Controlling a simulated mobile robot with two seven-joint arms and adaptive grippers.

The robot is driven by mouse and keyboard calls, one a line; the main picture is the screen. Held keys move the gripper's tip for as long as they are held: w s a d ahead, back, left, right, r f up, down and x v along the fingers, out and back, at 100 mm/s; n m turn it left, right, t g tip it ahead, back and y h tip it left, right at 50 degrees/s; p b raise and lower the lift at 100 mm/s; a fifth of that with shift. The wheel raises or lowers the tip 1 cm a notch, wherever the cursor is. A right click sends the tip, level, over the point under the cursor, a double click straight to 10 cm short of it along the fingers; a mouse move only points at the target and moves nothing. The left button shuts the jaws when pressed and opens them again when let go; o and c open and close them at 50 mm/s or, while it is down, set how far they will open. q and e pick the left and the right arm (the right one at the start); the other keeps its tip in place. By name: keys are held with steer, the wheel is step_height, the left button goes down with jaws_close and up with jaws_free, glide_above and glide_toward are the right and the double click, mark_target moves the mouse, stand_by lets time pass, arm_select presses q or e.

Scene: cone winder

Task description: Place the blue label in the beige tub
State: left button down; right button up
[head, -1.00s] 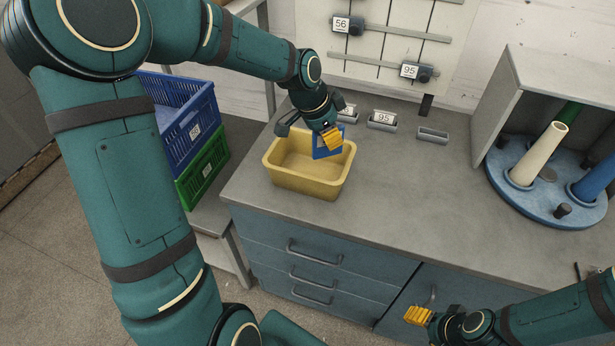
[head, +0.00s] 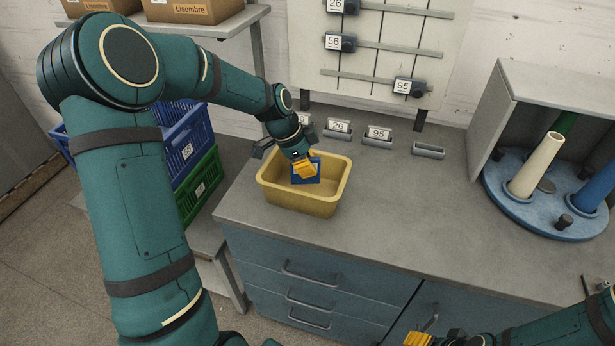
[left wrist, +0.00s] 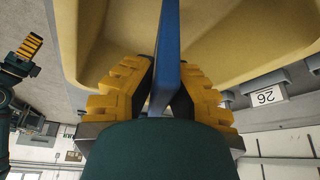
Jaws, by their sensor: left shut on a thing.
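The blue label (head: 313,175) is a flat square plate, held upright over the opening of the beige tub (head: 318,206), with its lower part within the tub's outline. My left gripper (head: 303,166) is shut on it with yellow fingers. In the left wrist view the label (left wrist: 168,50) shows edge-on between the fingers (left wrist: 165,92), with the tub (left wrist: 250,50) behind it. I cannot tell whether the label touches the tub floor. My right gripper (head: 420,340) is at the bottom edge, apart from both; whether it is open is unclear.
Small grey holders with number cards, such as 95 (head: 378,137), stand behind the tub, beside an empty holder (head: 428,151). A blue round rack with cones (head: 535,165) is at right. Blue (head: 185,140) and green crates (head: 200,186) stand left. The middle counter is clear.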

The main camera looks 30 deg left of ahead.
mark_target(312, 183)
arm_select(q)
steer(key=shift+f, duration=1.6)
steer(key=shift+f+b, duration=0.2)
steer(key=shift+b, duration=0.15)
steer(key=c, duration=1.1)
jaws_free()
steer(key=shift+c, duration=0.2)
steer(key=shift+r, duration=0.15)
steer(key=shift+r, duration=0.25)
steer(key=p+v, duration=0.2)
steer(key=v, duration=0.9)
steer(key=shift+r, duration=0.35)
